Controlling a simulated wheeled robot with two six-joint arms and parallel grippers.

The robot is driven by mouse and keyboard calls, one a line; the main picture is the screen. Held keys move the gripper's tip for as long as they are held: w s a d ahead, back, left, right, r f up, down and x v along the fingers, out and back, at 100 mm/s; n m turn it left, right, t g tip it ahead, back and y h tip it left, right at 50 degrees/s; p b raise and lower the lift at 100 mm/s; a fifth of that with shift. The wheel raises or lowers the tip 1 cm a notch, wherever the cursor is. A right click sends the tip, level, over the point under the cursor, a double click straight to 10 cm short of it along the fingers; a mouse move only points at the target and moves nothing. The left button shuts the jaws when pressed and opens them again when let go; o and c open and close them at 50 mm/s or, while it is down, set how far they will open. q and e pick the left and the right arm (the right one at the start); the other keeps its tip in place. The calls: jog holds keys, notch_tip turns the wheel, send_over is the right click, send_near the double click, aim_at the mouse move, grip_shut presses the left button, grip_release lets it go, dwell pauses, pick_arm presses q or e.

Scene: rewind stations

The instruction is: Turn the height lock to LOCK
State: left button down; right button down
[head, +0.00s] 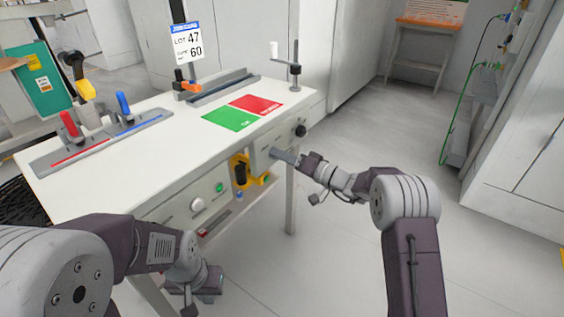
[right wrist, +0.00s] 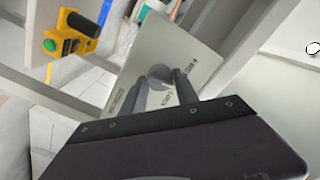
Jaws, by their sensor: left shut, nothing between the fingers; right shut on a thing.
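The height lock is a round grey knob (right wrist: 160,74) on a pale labelled panel (right wrist: 200,62) in the right wrist view. In the head view the panel (head: 262,160) is on the table's front, towards the right. My right gripper (right wrist: 163,88) is shut on the knob, with one dark finger on each side. It also shows in the head view (head: 277,154), where it hides the knob. The small panel lettering is too blurred to read surely, so I cannot tell the knob's setting. My left gripper (head: 200,288) is shut and empty, low in front of the table.
A yellow box (head: 240,180) with a black knob hangs left of the panel. A black knob (head: 300,131) sits right of it. The white tabletop (head: 170,150) carries green (head: 230,119) and red (head: 258,104) mats. The floor at right is clear.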

jog(key=shift+m+b, duration=0.75)
jog(key=shift+m, duration=4.85)
jog(key=shift+f, duration=0.1)
jog(key=c, duration=0.9)
grip_release()
jog(key=shift+c, duration=0.2)
